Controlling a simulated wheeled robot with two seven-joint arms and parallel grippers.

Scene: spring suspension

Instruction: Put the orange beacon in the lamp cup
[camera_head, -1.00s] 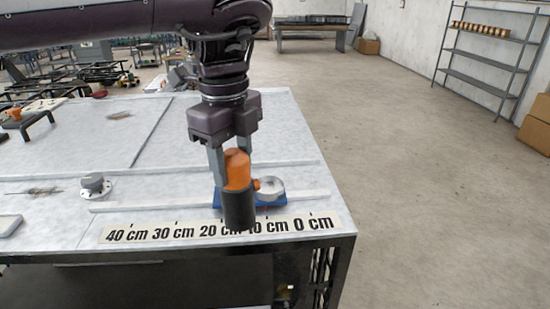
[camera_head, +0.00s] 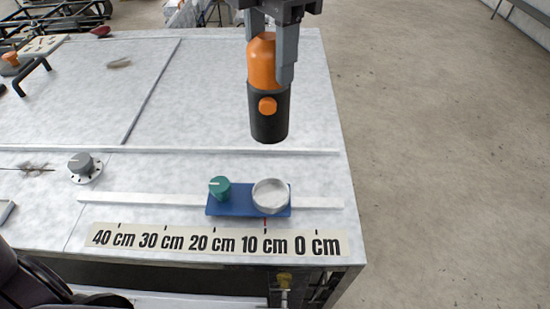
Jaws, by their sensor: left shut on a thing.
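The orange beacon (camera_head: 262,62) has an orange domed top, a black lower body and a small orange knob on its side. My left gripper (camera_head: 272,62) is shut on its orange upper part and holds it upright in the air over the table. The lamp cup is likely the round silver cup (camera_head: 271,196) on the right of a blue base (camera_head: 240,209); it looks empty. A green knob (camera_head: 219,188) sits on the left of that base. The beacon appears above and behind the cup, apart from it. My right gripper is not in view.
A printed centimetre scale (camera_head: 215,240) runs along the table's front edge, with a low white rail (camera_head: 140,199) behind it. A grey knob (camera_head: 82,165) stands at left. The middle of the table (camera_head: 220,110) is clear.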

